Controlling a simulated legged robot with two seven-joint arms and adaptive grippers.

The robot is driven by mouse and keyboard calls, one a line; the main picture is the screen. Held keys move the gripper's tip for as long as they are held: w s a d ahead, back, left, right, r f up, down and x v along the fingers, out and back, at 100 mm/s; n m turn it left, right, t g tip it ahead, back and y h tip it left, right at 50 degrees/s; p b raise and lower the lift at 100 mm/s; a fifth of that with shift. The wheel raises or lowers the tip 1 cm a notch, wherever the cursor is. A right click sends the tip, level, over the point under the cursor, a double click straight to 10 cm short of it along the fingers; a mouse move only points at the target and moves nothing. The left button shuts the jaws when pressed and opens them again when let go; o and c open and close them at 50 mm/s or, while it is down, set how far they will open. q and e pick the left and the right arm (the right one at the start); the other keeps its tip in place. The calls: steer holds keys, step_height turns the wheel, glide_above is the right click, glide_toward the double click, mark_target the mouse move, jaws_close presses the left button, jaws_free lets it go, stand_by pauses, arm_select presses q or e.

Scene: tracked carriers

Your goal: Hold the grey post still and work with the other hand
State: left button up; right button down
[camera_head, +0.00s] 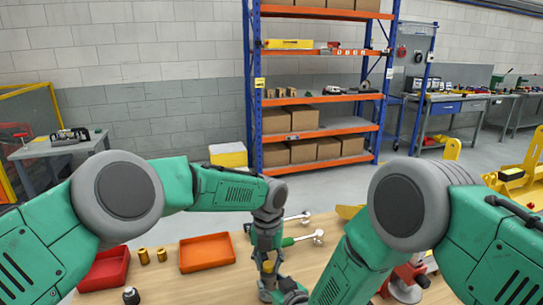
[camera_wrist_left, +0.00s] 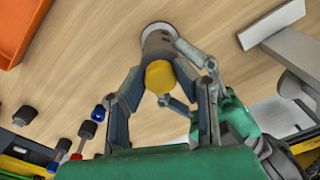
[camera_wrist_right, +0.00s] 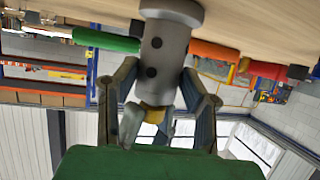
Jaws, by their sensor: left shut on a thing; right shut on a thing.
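The grey post (camera_head: 265,294) stands on the wooden bench, partly hidden by my arms. It has dark round holes, seen in the right wrist view (camera_wrist_right: 160,45). A yellow piece (camera_wrist_left: 159,77) sits at its upper end and also shows in the right wrist view (camera_wrist_right: 153,113). My left gripper (camera_head: 268,264) comes from above with its fingers on either side of the yellow piece, shut on it. My right gripper (camera_wrist_right: 162,90) has its fingers on both sides of the grey post, shut on it. My right arm hides most of that gripper in the head view.
An orange tray (camera_head: 207,267), a red tray (camera_head: 106,284) and two brass-coloured cylinders (camera_head: 152,255) lie left. A dark knob (camera_head: 131,296) stands at the front. A green-handled tool (camera_head: 301,240) lies behind the post. A red vise-like device (camera_head: 410,276) stands right.

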arm_select(q)
steer(key=shift+r, duration=0.15)
steer(key=o, duration=0.9)
